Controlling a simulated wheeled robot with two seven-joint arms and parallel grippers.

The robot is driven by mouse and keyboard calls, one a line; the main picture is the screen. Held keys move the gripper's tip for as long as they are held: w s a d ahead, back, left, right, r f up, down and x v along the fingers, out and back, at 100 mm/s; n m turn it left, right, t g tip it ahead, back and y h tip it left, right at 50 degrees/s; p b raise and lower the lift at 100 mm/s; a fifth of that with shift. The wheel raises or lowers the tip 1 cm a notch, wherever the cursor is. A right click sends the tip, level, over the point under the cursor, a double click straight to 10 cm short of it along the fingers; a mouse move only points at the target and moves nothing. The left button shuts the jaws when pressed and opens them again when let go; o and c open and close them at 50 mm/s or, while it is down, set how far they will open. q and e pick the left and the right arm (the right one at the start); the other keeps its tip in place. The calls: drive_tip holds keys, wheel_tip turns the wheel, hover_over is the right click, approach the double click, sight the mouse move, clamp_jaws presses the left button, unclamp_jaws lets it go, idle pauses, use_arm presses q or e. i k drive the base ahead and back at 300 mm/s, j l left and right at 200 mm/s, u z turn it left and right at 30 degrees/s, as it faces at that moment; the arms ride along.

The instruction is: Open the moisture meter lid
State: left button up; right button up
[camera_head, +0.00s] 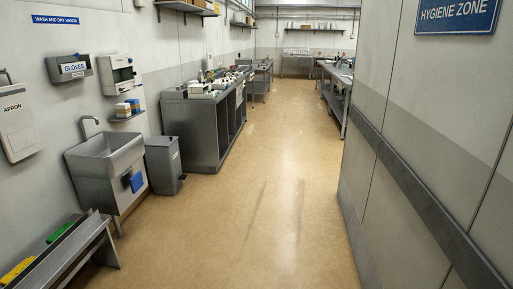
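I cannot pick out a moisture meter or its lid in the head view. Small items (222,82) stand on a grey steel counter (190,125) left of the middle, too small to tell apart. Neither of my grippers shows in this view.
A steel sink (106,165), a grey bin (164,165) and a bench with green and yellow items (62,258) line the left wall. A wall with a dark rail (405,180) closes the right. A steel table (337,88) stands farther back. The tan floor (262,170) between is clear.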

sight(198, 88)
drive_tip(key=i+z, duration=0.1)
drive_tip(key=i, duration=3.65)
drive_tip(key=i+u, duration=0.1)
drive_tip(key=i, duration=0.35)
drive_tip(key=i+l+u, duration=0.1)
drive_tip(key=i, duration=0.4)
drive_tip(key=i+l+u, duration=0.1)
drive_tip(key=i, duration=0.35)
drive_tip(key=i+l+u, duration=0.1)
drive_tip(key=i, duration=0.35)
drive_tip(key=i+l+u, duration=0.25)
drive_tip(key=i+u, duration=0.15)
drive_tip(key=i+l+u, duration=0.95)
drive_tip(key=l+u, duration=0.2)
drive_tip(key=l, duration=0.2)
